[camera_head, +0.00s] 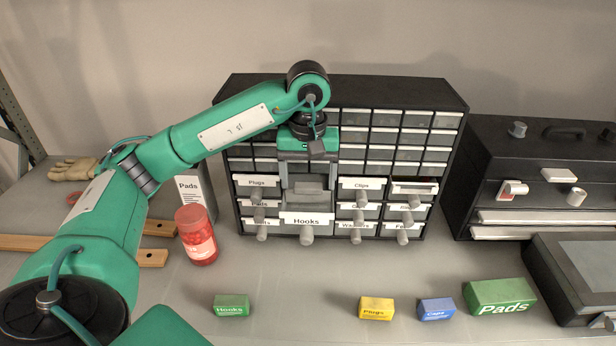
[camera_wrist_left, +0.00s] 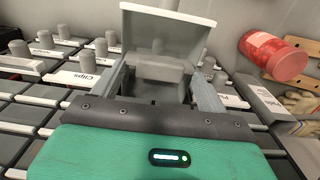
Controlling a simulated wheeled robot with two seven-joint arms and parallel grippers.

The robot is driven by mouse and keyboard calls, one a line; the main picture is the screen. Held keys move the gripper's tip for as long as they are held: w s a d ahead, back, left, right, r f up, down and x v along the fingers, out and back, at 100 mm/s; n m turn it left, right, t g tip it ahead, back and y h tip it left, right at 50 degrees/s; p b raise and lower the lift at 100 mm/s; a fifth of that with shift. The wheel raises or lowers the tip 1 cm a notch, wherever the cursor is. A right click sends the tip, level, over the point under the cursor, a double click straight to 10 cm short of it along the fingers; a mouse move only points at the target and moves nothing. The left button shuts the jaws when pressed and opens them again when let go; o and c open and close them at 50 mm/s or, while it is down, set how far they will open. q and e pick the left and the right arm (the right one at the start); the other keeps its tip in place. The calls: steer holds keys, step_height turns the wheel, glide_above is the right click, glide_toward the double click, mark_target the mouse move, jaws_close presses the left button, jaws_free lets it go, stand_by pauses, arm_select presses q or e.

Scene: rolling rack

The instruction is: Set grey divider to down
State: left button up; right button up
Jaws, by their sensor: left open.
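The cabinet's Hooks drawer (camera_head: 307,219) is pulled out at the centre of the head view, and its front shows at the top of the left wrist view (camera_wrist_left: 165,25). A grey piece inside it, which looks like the grey divider (camera_wrist_left: 160,70), lies between my fingers in the wrist view; its exact tilt is hard to tell. My left gripper (camera_head: 307,192) is open and points down into the drawer, with one finger on each side of the grey piece. I cannot tell whether the fingers touch it. My right gripper is not in view.
The black drawer cabinet (camera_head: 455,110) has several labelled drawers; one at right (camera_head: 414,188) is slightly open. A red jar (camera_head: 197,236) stands left. Green, yellow (camera_head: 376,308) and blue boxes lie in front. A black case (camera_head: 545,165) stands right.

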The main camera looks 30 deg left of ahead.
mark_target(308, 186)
arm_select(q)
steer(key=shift+f, duration=0.3)
steer(key=c, duration=1.4)
step_height(308, 186, down, 4)
steer(key=b, duration=0.4)
steer(key=shift+r, duration=0.1)
steer(key=shift+s+r, duration=0.1)
steer(key=o, duration=1.4)
